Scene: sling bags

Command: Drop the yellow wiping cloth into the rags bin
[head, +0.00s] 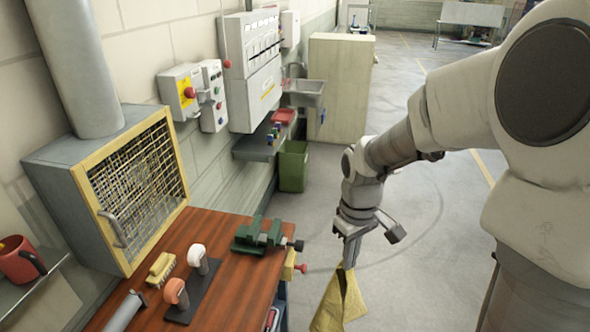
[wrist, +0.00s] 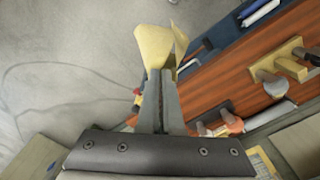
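The yellow wiping cloth (head: 340,302) hangs from my gripper (head: 348,262) in the head view, over the floor to the right of the workbench. My gripper is shut on the cloth's upper part. In the wrist view the cloth (wrist: 155,46) shows beyond the closed fingertips (wrist: 161,75), above the floor. A green open-topped bin (head: 293,168) stands on the floor against the wall, beyond the bench and up-left of my gripper. No label on it can be read, and its inside is mostly hidden. My gripper is well apart from it.
The wooden workbench (head: 225,262) holds a green vise (head: 262,236), a brush (head: 161,269) and two handled stamps. A wall shelf (head: 262,143) with a red tray (head: 284,116) is near the bin. A beige cabinet (head: 340,90) stands behind. The floor between bench and bin is clear.

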